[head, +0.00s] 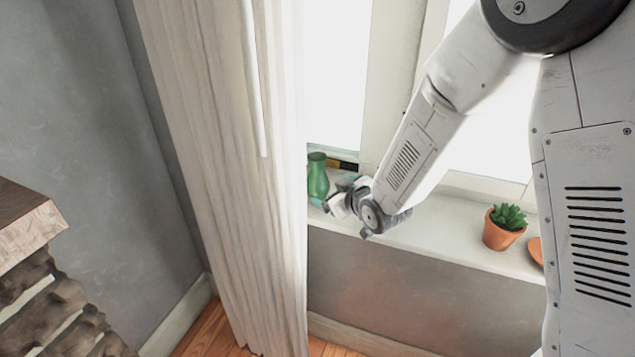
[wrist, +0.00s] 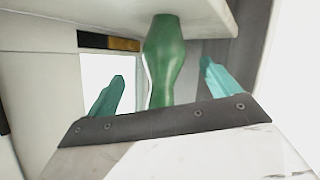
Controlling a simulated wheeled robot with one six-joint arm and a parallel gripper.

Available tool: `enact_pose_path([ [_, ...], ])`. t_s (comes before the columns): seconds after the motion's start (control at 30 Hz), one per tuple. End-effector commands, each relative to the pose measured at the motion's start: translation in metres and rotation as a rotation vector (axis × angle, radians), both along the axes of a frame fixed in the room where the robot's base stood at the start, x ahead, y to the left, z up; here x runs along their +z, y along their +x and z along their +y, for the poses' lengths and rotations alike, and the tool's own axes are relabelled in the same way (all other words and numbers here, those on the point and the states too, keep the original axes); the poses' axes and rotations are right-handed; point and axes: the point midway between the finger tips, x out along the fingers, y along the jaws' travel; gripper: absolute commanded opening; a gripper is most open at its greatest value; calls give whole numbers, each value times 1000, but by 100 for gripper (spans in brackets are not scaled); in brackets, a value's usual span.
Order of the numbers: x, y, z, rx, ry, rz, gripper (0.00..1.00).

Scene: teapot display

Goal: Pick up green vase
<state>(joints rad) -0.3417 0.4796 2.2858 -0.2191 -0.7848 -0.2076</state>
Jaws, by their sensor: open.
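The green vase (head: 318,176) stands on the white windowsill, right beside the curtain in the head view. My gripper (head: 335,196) is just right of the vase in the head view. In the wrist view my gripper (wrist: 162,88) is open, with a finger on each side of the vase and visible gaps between. Whether the vase is fully between the fingertips in depth is hard to tell.
A white curtain (head: 225,180) hangs close left of the vase. A black and yellow item (head: 343,164) lies behind it at the window. The sill between is clear.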

Motion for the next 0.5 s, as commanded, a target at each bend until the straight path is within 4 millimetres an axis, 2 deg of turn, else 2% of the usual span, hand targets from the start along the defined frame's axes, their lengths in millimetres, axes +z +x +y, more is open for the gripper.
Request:
enact_pose_path([
  [0.17,-12,6,15,28,19,-34,88],
  [0.5,-25,41,32,27,20,-35,88],
])
